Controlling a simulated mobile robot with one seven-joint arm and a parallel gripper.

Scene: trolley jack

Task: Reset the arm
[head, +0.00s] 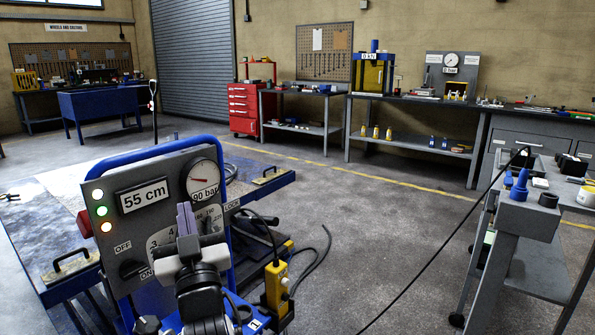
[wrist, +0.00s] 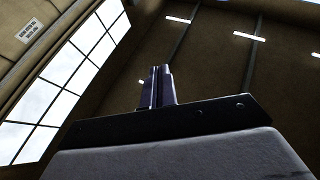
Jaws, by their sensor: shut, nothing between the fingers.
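My gripper (head: 186,218) is raised in front of the grey control panel (head: 122,232) in the head view, its fingers together and pointing up. Nothing is between them. In the wrist view the closed fingers (wrist: 157,86) point toward the ceiling and windows. The panel has a "55 cm" display, a gauge (head: 203,180) marked 90 bar, indicator lights (head: 101,211), an OFF/ON knob (head: 132,268) and a numbered dial (head: 160,245) partly hidden by my gripper. I cannot tell the gap between gripper and panel.
A blue-framed table (head: 265,185) with a handle stands behind the panel. A yellow pendant box (head: 277,285) hangs on a cable at its right. A grey workbench (head: 525,220) with tools stands at the right. The floor (head: 360,220) between is mostly open, crossed by a cable.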

